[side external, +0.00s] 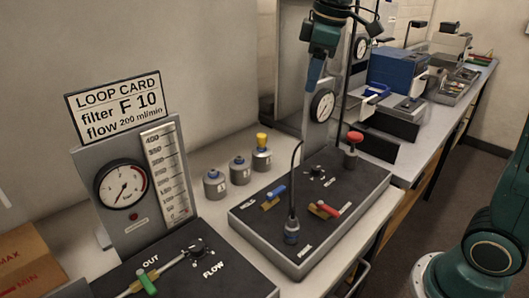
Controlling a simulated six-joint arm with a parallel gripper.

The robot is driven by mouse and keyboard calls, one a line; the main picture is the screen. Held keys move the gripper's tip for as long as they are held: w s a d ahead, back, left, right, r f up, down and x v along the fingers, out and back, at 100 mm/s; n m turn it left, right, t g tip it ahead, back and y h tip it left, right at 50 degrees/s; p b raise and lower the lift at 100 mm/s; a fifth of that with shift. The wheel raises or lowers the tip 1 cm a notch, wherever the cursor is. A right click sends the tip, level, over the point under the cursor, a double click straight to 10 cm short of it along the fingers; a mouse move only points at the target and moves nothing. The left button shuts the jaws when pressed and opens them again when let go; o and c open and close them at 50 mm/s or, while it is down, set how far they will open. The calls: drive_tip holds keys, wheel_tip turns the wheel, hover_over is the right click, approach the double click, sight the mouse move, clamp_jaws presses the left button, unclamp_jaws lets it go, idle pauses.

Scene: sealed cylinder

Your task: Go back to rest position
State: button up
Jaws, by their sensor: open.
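My gripper (314,84) hangs down at the top middle, at the end of my teal and black wrist. Its fingers look blue-green, are seen nearly edge-on and hold nothing that I can see. In the picture it is just above a round gauge (322,105) on an upright grey plate, with no contact visible. My base stands at the lower right; the arm between base and wrist is out of frame. Below is a black valve panel (345,192) with a blue lever (275,192), a red lever (323,209) and a red knob (355,137).
Small grey cylinders (240,170) stand by the wall, one with a yellow top (261,139). A flow station (130,195) carries a loop card (114,103). A thin black hose (294,180) rises from the panel. A blue box (398,73) stands further back.

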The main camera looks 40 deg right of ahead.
drive_tip(key=s+a+f+m+t, duration=0.1)
drive_tip(key=s+f+m, duration=0.2)
drive_tip(key=s, duration=0.8)
drive_tip(key=s+f+m+t, duration=0.1)
drive_tip(key=s+f+m, duration=0.3)
drive_tip(key=s, duration=0.7)
drive_tip(key=shift+a+f+t, duration=0.4)
drive_tip(key=shift+f, duration=0.5)
